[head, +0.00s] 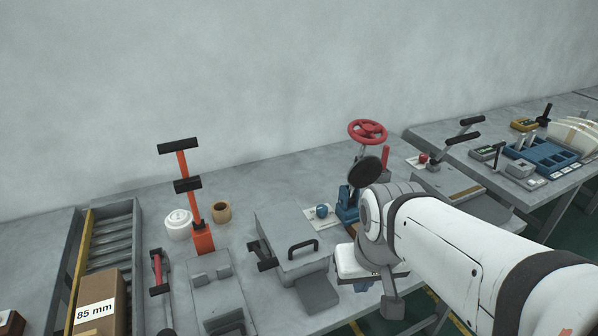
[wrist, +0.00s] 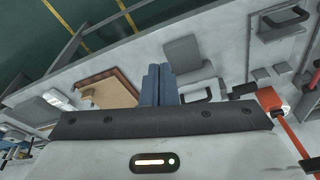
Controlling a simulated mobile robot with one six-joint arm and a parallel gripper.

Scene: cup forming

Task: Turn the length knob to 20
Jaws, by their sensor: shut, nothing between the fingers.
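A small blue knob (head: 322,211) stands on a pale plate on the bench, right of the grey block with a black handle. A small red knob (head: 423,159) sits on another pale plate farther right. No label or reading is legible, so I cannot tell which is the length knob. I cannot make out either knob in the wrist view.
A blue-based device with a red handwheel (head: 368,131) stands near my arm. A blue tray (head: 545,150) is at far right.

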